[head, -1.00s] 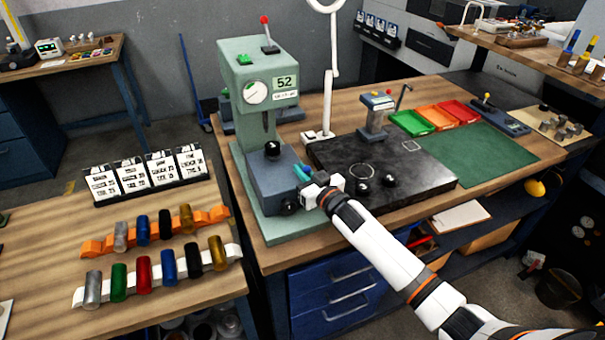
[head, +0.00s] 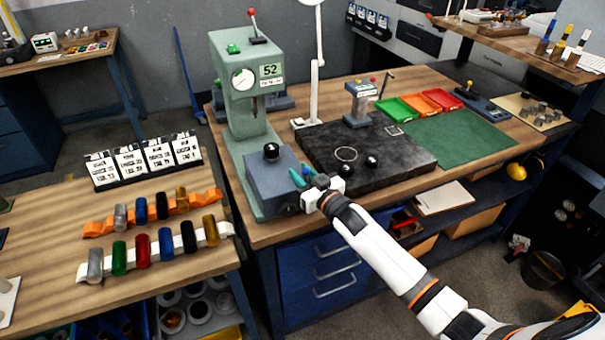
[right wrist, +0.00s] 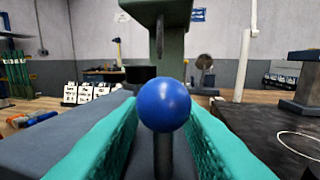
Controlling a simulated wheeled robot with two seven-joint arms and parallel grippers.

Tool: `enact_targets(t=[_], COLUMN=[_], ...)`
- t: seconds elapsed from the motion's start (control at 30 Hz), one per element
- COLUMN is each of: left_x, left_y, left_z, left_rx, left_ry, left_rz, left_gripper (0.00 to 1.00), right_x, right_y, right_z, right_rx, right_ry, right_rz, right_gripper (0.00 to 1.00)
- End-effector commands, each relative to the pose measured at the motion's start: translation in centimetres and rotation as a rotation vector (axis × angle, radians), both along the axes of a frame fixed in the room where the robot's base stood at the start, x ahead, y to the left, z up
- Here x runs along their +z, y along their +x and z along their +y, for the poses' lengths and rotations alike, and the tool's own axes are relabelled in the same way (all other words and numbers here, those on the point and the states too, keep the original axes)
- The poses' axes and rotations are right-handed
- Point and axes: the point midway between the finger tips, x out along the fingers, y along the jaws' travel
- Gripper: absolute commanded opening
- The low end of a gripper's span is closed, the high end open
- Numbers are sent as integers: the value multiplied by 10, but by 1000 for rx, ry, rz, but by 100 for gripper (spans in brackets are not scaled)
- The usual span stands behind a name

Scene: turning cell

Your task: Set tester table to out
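The tester (head: 240,75) is the pale green machine on the bench, with a dial and a display reading 52. Its table, a blue-grey block (head: 262,178) with a black knob (head: 271,152) on top, sits toward the front of the green base, forward of the spindle. A blue ball knob (right wrist: 165,105) on a dark post stands at the block. My right gripper (head: 306,175) has its teal fingers on both sides of this ball, appearing to touch it; they also fill the right wrist view. My left gripper is in neither view.
A black plate (head: 400,158) with a ring and two black knobs lies right of the tester. Red, orange and green trays (head: 397,107) and a green mat (head: 460,138) are farther right. Coloured cylinders on racks (head: 155,240) stand on the left table.

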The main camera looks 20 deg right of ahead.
Motion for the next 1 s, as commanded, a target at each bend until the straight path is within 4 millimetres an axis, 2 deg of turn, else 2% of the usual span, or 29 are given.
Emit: enact_targets(t=[0.17, 0.27, 0.7, 0.83, 1.0], left_x=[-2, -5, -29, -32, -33], left_y=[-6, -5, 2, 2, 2], left_z=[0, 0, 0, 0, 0], left_rx=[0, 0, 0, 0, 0], left_ry=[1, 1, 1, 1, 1], left_rz=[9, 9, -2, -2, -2], left_gripper=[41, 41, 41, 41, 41], right_x=[-1, -3, -3, -2, -1], right_y=[-3, -13, -96, -111, -117], right_z=[-1, -4, -22, -26, -28], right_rx=[-1, -1, 1, 0, 0], right_ry=[0, -1, -1, 0, 0], right_rz=[2, 2, 2, 1, 0], right_gripper=[29, 29, 29, 29, 29])
